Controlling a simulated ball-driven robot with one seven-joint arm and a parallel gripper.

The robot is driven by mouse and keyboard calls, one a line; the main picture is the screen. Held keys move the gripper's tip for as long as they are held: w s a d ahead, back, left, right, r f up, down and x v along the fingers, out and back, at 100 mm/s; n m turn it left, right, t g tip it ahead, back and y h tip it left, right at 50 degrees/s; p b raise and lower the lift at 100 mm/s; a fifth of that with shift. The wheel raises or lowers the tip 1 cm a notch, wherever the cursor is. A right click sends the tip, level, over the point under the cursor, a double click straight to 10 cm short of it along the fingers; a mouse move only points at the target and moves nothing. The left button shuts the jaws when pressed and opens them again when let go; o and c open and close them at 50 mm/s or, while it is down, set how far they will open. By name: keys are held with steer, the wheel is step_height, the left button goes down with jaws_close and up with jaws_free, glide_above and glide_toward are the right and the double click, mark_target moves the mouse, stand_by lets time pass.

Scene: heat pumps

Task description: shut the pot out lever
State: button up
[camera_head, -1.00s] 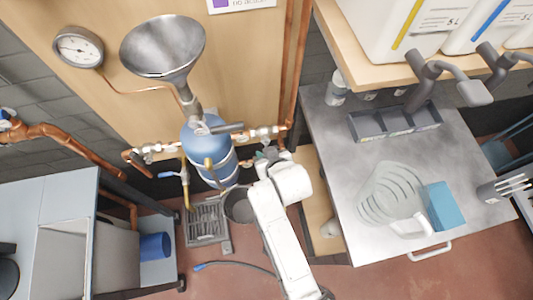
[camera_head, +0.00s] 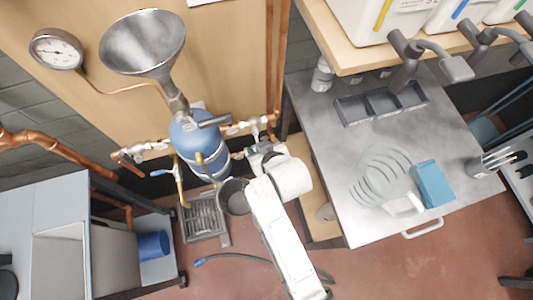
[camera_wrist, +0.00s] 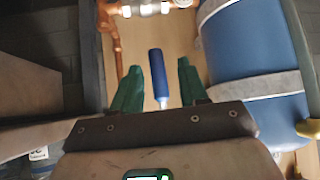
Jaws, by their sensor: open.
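A blue-handled lever (camera_wrist: 158,75) shows in the wrist view, lying lengthwise between the two green fingers of my gripper (camera_wrist: 158,66). The fingers are open, with a gap on each side of the handle. The pot fills the right of the wrist view (camera_wrist: 255,45). No label names either lever.
A metal funnel (camera_head: 143,42) stands above the pot. Copper pipes (camera_head: 274,70) run up its right side. A grey bucket (camera_head: 233,197) and a drain grate (camera_head: 203,216) are below. A steel table (camera_head: 345,145) stands at the right.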

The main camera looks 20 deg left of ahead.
steer(key=v, duration=0.7)
steer(key=shift+s+d, duration=0.15)
stand_by(0.4)
